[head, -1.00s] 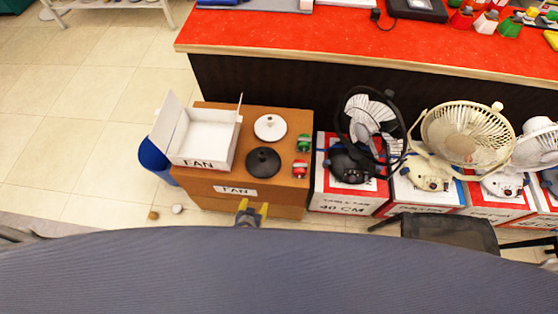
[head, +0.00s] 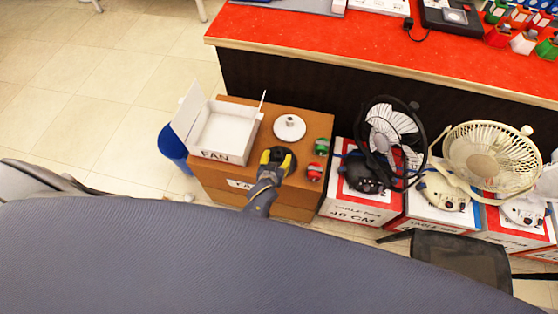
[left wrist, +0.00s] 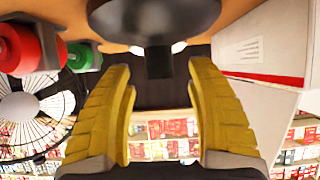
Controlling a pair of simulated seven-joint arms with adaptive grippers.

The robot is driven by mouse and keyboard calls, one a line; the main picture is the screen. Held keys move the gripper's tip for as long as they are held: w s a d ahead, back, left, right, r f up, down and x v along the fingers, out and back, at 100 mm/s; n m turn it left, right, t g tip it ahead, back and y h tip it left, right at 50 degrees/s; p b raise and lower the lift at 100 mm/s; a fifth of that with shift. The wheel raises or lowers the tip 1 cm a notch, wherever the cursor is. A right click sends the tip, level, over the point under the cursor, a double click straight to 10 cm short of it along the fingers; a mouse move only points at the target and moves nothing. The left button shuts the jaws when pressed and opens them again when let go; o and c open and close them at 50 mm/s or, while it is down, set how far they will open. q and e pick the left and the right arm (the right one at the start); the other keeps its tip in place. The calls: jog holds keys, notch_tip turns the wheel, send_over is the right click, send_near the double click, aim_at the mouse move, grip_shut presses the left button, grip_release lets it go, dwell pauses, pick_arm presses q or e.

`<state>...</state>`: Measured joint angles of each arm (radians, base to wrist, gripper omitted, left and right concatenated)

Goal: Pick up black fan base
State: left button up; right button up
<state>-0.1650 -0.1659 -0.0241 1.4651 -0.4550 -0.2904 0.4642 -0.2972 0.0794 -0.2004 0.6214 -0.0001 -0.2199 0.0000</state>
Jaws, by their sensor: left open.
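The black fan base (left wrist: 150,18) is a round dark disc with a short stem (left wrist: 159,62). In the head view the base (head: 291,154) lies on the brown cardboard box (head: 300,197), partly hidden by my left gripper (head: 276,160). In the left wrist view my yellow fingers (left wrist: 160,75) are open, one on each side of the stem, with gaps showing. They do not grip it. A white fan base (head: 289,128) lies just behind it on the same box. My right gripper is not in view.
A white open box (head: 225,130) marked FAN stands left of the bases. A green spool (head: 321,146) and a red one (head: 315,171) stand right. Fans on cartons, including a black fan (head: 392,135), stand farther right. A red-topped counter (head: 330,45) is behind.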

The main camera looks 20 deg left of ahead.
pick_arm(q)
jog(key=shift+x, duration=1.5)
jog(key=shift+c, duration=0.5)
grip_shut()
